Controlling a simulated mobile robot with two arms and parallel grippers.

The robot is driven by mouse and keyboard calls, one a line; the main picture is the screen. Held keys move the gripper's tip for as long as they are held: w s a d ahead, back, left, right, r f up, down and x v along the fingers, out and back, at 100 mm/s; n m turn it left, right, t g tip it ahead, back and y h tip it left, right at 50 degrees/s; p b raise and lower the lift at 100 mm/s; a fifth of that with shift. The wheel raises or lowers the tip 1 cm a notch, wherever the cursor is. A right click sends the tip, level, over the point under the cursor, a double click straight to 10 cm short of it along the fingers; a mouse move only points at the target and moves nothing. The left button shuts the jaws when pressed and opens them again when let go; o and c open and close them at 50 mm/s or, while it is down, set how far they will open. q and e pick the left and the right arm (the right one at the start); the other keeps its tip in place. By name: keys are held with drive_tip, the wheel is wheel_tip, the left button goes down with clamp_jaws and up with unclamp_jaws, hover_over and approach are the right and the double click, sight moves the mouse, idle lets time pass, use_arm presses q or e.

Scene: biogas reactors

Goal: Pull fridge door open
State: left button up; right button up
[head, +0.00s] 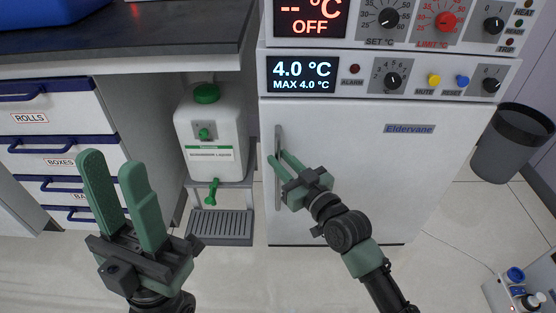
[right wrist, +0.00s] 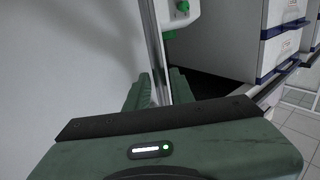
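The fridge door (head: 400,170) is a white panel marked Eldervane, and it looks closed against the cabinet. Its upright metal handle (head: 278,200) runs along the door's left edge. My right gripper (head: 280,158) is at the upper half of the handle, with one green finger on each side of it. In the right wrist view the handle bar (right wrist: 157,45) passes between the fingers, which look closed on it. My left gripper (head: 122,170) is raised at the lower left, its two fingers apart and empty, away from the fridge.
A white canister (head: 211,140) with a green cap and tap stands on a small stand left of the fridge, above a grey grate (head: 220,226). Drawers (head: 60,110) are further left. A dark bin (head: 512,140) stands at right. Floor before the fridge looks mostly clear.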

drive_tip(key=shift+x, duration=0.95)
clamp_jaws()
idle(0.7)
